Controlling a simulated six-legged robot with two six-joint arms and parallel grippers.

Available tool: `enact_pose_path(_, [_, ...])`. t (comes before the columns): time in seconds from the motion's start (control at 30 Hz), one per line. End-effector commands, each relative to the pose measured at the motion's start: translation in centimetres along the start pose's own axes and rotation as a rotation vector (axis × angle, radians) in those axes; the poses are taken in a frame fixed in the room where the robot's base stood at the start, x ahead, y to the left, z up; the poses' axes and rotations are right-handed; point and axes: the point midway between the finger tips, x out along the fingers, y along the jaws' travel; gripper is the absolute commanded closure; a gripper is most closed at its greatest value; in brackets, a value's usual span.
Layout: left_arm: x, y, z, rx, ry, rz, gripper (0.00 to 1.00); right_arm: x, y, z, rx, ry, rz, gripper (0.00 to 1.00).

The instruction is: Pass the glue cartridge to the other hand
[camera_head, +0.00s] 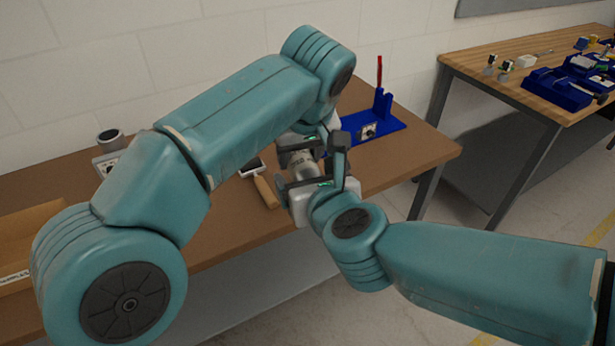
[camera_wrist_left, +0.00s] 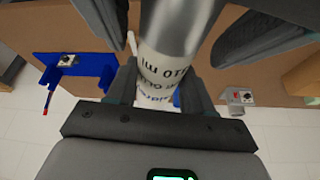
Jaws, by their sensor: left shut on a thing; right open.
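The glue cartridge (camera_head: 303,170) is held above the table's front edge, partly hidden by both hands in the head view. In the left wrist view the glue cartridge (camera_wrist_left: 163,72) shows a white printed label and a silver end. My left gripper (camera_head: 299,156) is shut on it; its fingers lie against the label in the wrist view (camera_wrist_left: 162,88). My right gripper (camera_head: 314,180) faces it from the other side, open. Its dark fingers stand apart on either side of the silver end in the wrist view (camera_wrist_left: 180,28). Contact there cannot be told.
A brown table (camera_head: 405,158) lies behind the hands. On it are a blue stand (camera_head: 383,108) with a red part, a wooden-handled tool (camera_head: 265,191), a small grey device (camera_head: 109,137) and a wooden tray (camera_head: 45,212). A second table (camera_head: 497,57) with blue fixtures stands right.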

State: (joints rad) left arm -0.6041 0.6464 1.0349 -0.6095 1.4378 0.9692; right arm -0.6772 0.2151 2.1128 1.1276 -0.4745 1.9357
Motion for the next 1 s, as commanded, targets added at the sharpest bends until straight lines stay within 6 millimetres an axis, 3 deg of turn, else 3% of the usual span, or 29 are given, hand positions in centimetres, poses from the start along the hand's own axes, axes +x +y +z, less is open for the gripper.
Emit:
enact_pose_path(0.1, [-0.1,0.0,-0.1,-0.001,0.002,0.001,0.94,0.0,0.0,0.0,0.0,0.0,0.0,0.18])
enact_pose_path(0.13, [-0.1,0.0,-0.1,-0.001,0.002,0.001,0.94,0.0,0.0,0.0,0.0,0.0,0.0,0.25])
enact_pose_path(0.33, [-0.1,0.1,0.0,-0.001,0.002,0.003,0.94,-0.1,0.1,0.0,0.0,0.0,0.002,0.89])
enact_pose_path(0.37, [-0.1,0.1,0.0,-0.001,0.002,0.003,0.94,-0.1,0.1,0.0,0.0,0.0,0.002,0.89])
enact_pose_path(0.4, [-0.1,0.1,0.0,-0.001,0.002,0.003,0.36,-0.1,0.1,0.1,0.0,-0.002,0.002,0.89])
enact_pose_path(0.47, [-0.1,0.1,0.0,-0.001,0.001,0.003,0.19,-0.1,0.1,0.1,0.0,-0.002,0.002,0.89])
enact_pose_path(0.77, [-0.1,0.0,0.0,0.0,0.001,0.001,0.19,-0.1,0.0,0.1,0.0,-0.002,0.0,0.89])
enact_pose_path(1.0, [-3.2,0.1,0.0,-0.001,0.003,0.007,0.19,0.0,0.0,0.0,0.002,0.002,0.0,0.89])
